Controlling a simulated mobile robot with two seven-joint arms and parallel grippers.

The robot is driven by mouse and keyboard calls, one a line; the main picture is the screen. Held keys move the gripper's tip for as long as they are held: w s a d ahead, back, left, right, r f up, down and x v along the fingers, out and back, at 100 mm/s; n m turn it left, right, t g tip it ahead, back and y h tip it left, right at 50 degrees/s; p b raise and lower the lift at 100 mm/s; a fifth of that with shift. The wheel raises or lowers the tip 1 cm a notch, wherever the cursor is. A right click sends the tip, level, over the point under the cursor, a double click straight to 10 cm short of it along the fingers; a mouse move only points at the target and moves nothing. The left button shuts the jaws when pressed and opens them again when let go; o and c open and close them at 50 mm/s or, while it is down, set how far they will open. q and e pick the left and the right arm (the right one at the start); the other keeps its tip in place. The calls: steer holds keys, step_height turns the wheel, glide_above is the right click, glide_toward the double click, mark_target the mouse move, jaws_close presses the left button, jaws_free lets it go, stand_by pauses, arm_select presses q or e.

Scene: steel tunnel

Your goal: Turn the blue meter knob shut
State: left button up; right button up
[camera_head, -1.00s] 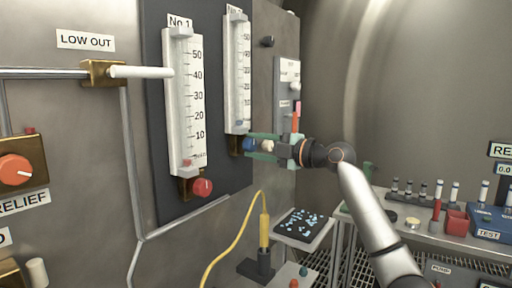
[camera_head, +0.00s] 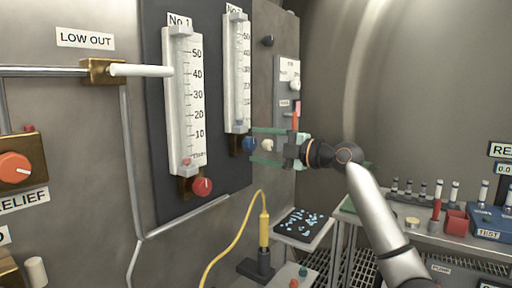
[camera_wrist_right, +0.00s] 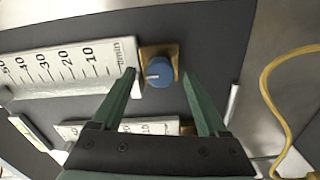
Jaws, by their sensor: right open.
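The blue meter knob (camera_head: 249,144) sits on a brass block at the foot of the second flow meter (camera_head: 238,75). In the right wrist view the blue knob (camera_wrist_right: 159,71) shows a white mark on its face and lies between and beyond the fingertips. My right gripper (camera_head: 262,146) is open, its green fingers pointing at the panel, apart from the knob. In the wrist view the right gripper (camera_wrist_right: 160,72) has nothing between its fingers close in. My left gripper is not in view.
A red knob (camera_head: 202,187) sits under the No.1 meter (camera_head: 184,105). A yellow cable (camera_head: 238,228) hangs below. A bench (camera_head: 405,232) with tubes and a blue TEST box (camera_head: 488,222) stands at right.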

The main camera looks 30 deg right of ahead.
steer(key=b+v, duration=0.2)
steer(key=v, duration=0.9)
steer(key=shift+b, duration=0.3)
